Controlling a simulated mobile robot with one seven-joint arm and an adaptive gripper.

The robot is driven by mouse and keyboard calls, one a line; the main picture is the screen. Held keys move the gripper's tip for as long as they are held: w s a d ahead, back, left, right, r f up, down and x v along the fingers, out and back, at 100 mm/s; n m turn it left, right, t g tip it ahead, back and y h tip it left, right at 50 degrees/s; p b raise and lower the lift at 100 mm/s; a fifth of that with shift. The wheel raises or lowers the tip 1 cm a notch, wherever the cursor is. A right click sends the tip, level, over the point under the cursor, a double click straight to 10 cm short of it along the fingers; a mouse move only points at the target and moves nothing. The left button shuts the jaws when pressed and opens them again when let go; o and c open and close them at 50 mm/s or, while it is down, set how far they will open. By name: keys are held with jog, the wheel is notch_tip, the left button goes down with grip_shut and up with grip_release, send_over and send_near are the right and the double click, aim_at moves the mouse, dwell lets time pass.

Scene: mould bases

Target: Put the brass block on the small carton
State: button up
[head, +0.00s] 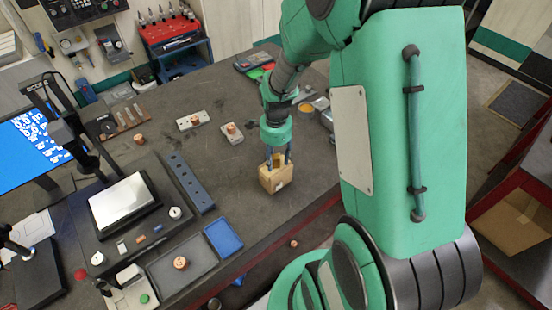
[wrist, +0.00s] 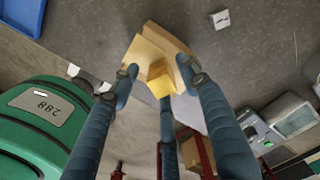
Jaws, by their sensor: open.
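The small carton (head: 275,181) stands on the dark table near its right edge, below my gripper. It also shows in the wrist view (wrist: 146,50), at the top centre. The brass block (head: 276,160) is at the top of the carton, between my fingers. In the wrist view the yellow brass block (wrist: 160,81) lies against the carton's face and seems to rest on it. My gripper (head: 277,156) is open, its fingers spread around the block. In the wrist view the fingers (wrist: 160,77) stand apart from the block's sides.
A blue tray (head: 223,237) and a dark perforated bar (head: 190,182) lie left of the carton. Small plates with copper-coloured pieces (head: 232,131) stand behind it. The table's right edge is close to the carton. Bare table lies between the bar and the carton.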

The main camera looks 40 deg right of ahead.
aim_at(275, 158)
notch_tip(275, 158, up, 12)
dwell(0.6)
dwell(0.4)
jog(key=s+a+r+n+t, duration=0.2)
jog(key=s+a+r+n, duration=0.5)
jog(key=a+r+n, duration=0.2)
jog(key=s+a+r+n+t, duration=0.3)
jog(key=s+a+r+n, duration=0.5)
jog(key=a+r+n, duration=0.2)
jog(key=shift+r+n+t, duration=0.3)
jog(key=shift+r+n, duration=0.15)
jog(key=shift+n, duration=0.25)
notch_tip(275, 158, down, 12)
jog(key=b, duration=1.1)
jog(key=shift+b, duration=0.4)
